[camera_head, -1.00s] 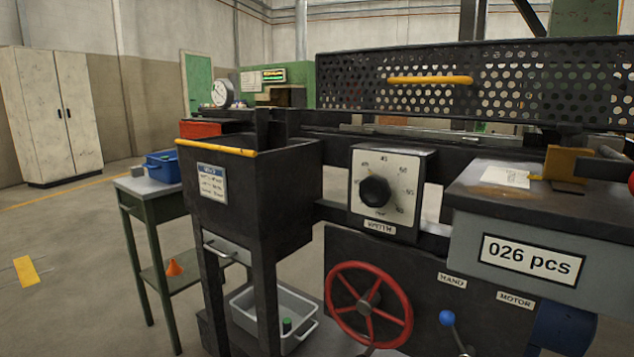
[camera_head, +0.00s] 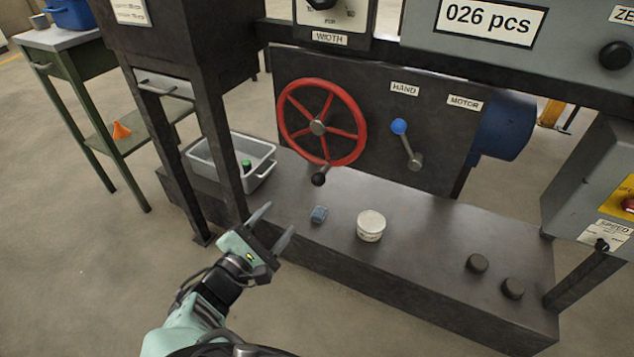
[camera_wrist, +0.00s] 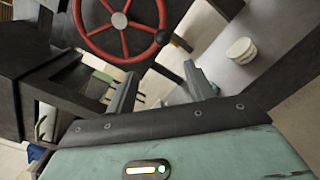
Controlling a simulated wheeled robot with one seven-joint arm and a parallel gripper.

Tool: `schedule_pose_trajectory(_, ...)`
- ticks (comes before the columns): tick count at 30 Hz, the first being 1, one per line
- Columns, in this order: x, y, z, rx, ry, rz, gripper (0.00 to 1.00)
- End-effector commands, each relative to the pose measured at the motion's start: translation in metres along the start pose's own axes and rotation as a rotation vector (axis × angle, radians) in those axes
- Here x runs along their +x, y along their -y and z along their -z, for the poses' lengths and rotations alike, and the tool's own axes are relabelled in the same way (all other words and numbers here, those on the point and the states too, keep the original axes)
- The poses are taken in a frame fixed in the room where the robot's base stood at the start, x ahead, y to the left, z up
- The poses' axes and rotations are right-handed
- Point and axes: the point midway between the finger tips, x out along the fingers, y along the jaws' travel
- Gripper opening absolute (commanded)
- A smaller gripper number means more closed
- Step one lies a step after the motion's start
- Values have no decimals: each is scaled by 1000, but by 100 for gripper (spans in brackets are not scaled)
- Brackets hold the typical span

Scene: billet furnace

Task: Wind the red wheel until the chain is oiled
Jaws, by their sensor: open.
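The red wheel (camera_head: 338,88) stands upright on the dark machine panel in the head view, with a black crank knob (camera_head: 319,179) at its lower edge. The wheel (camera_wrist: 161,14) and its knob (camera_wrist: 163,37) also show at the top of the wrist view. My gripper (camera_head: 278,226) is open and empty, in front of and below the wheel, left of the blue block. Its two fingers (camera_wrist: 160,85) point toward the wheel and are apart from it. A lever with a blue ball (camera_head: 399,126) sits right of the wheel, its ball toward the HAND label. The chain is not visible.
On the machine's base ledge lie a blue block (camera_head: 319,214), a white round tin (camera_head: 370,226) and two dark knobs (camera_head: 477,263). A machine leg (camera_head: 224,165) is close behind my gripper.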

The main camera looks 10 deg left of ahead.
Motion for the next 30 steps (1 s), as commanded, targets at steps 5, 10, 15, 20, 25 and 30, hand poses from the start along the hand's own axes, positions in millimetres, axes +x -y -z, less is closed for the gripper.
schedule_pose_trajectory(5,-6,2,14,-255,32,51,53)
schedule_pose_trajectory(10,-9,-4,10,-415,43,88,53)
schedule_pose_trajectory(15,-4,-7,6,-462,46,98,53)
schedule_pose_trajectory(20,18,-5,5,-462,47,99,53)
schedule_pose_trajectory(25,52,-1,3,-460,47,99,53)
schedule_pose_trajectory(30,88,2,1,-460,46,98,53)
